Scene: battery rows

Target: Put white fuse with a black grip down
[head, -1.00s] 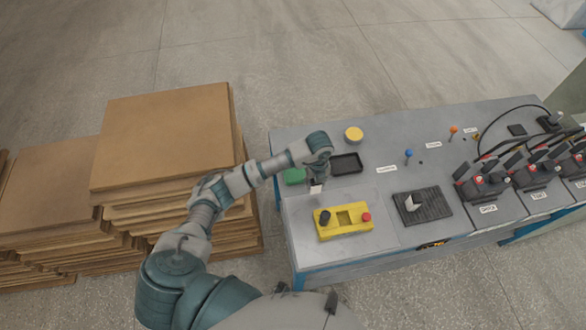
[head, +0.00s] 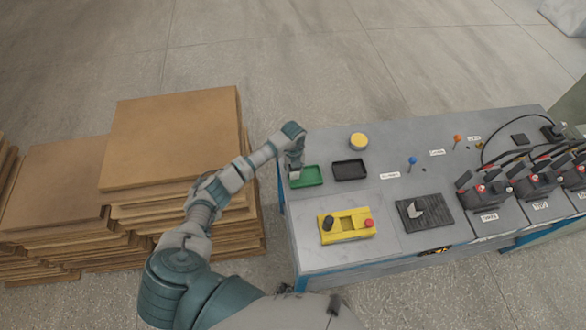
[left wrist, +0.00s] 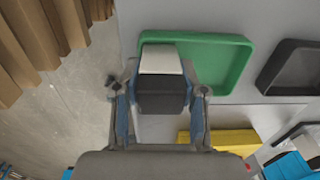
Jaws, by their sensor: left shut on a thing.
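The white fuse with a black grip (left wrist: 161,61) is between the fingers of my left gripper (left wrist: 160,98) in the left wrist view. Its white end points away from the gripper and its black part sits between the fingers. In the head view my left gripper (head: 294,168) is at the left side of the green tray (head: 308,177). The green tray also shows in the left wrist view (left wrist: 238,66), with the fuse over its left part. I cannot tell whether the fuse touches the tray floor. My right gripper is not in view.
A black tray (head: 350,170) lies right of the green one, and a yellow round object (head: 358,141) stands behind. A yellow box with a red button (head: 345,236) is nearer. A black mat (head: 437,222) holds a white piece. Stacked boards (head: 172,150) stand left of the table.

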